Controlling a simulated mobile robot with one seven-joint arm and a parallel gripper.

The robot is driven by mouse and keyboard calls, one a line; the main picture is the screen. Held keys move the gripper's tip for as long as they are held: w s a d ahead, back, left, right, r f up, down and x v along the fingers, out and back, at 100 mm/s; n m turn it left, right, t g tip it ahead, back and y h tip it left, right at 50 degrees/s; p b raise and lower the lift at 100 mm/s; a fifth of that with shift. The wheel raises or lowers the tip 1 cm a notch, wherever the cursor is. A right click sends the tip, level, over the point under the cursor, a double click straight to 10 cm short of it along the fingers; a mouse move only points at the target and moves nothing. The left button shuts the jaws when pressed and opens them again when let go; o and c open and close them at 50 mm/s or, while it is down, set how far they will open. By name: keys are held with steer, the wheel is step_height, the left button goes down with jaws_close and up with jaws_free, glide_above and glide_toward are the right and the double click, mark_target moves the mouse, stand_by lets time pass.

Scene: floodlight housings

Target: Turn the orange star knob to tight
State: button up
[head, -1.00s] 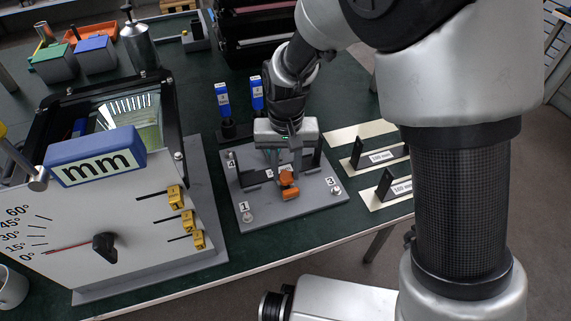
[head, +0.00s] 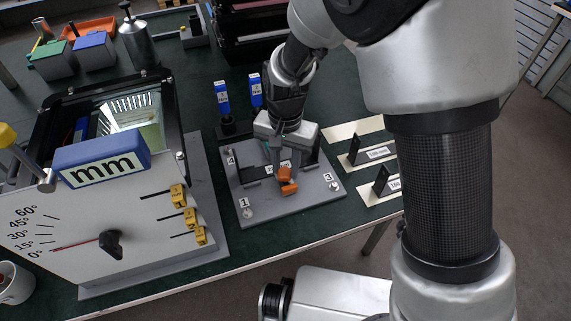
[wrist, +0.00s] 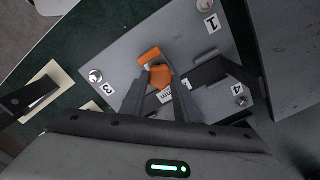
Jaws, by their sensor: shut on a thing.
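The orange star knob (head: 287,186) sits near the front middle of a grey base plate (head: 262,207) with numbered corners. My gripper (head: 285,168) points down over the plate with its fingers at the knob. In the wrist view, the fingers (wrist: 160,88) close on an orange part of the knob (wrist: 160,74) between them. A second orange piece (wrist: 150,55) shows just beyond the fingertips. The fingers hide part of the knob, and no tight mark can be read.
Corner screws marked 1 (head: 247,213) and 3 (head: 335,186) stand on the plate. A large housing with an angle scale (head: 130,225) stands at left. Blue-tagged tools (head: 222,98) stand behind the plate. Black brackets on pale strips (head: 372,152) lie at right.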

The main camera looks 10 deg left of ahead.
mark_target(286, 170)
steer(key=o, duration=1)
steer(key=shift+o, duration=0.2)
step_height(286, 170, up, 18)
steer(key=p, duration=0.3)
steer(key=shift+f, duration=0.25)
